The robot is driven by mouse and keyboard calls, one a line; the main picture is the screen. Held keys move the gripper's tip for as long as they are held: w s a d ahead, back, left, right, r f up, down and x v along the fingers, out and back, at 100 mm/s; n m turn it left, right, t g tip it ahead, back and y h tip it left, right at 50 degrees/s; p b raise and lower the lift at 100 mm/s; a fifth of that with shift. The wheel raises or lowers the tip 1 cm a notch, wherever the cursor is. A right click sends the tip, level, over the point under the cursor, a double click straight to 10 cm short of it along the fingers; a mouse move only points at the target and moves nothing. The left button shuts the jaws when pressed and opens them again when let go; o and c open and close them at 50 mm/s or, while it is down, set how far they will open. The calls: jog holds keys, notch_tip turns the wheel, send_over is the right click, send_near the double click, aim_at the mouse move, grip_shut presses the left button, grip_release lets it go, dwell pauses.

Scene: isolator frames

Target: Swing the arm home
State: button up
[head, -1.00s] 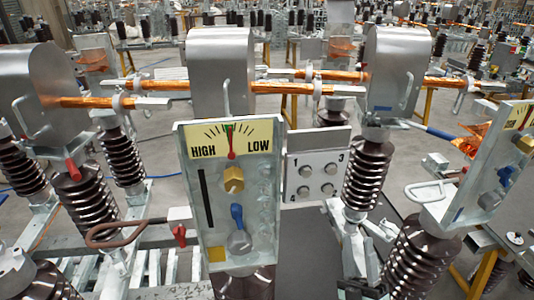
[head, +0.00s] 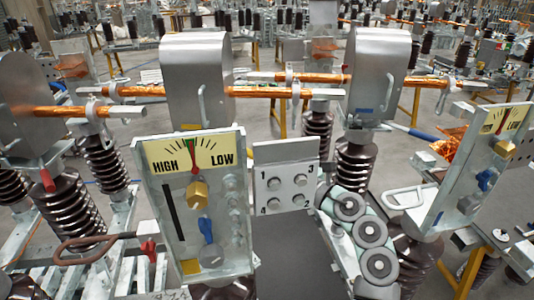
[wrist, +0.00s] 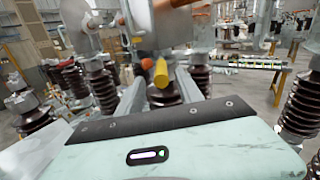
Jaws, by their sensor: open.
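My arm (head: 362,232), pale green with round grey joints, shows in the head view just right of the numbered plate. It is folded low in front of the grey equipment. In the wrist view, the pale green body of my gripper (wrist: 180,145) with its dark front strip fills the bottom. The jaws are open and nothing is seen held in them.
A HIGH/LOW gauge panel (head: 217,225) stands front left, with a similar panel (head: 482,170) at right. A plate (head: 286,176) numbered 1 to 4 is between them. Brown ribbed insulators (head: 354,162), copper bars (head: 268,91) and grey metal housings (head: 199,80) crowd the area.

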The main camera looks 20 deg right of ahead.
jog(key=shift+w+a+r, duration=0.1)
jog(key=shift+w+a, duration=0.05)
jog(key=shift+w, duration=0.5)
jog(key=p+x, duration=0.2)
jog(key=x, duration=0.3)
jog(key=shift+w+a+f, duration=0.2)
jog(key=shift+w+a, duration=0.1)
jog(key=shift+w, duration=0.45)
jog(key=shift+c, duration=0.2)
grip_shut()
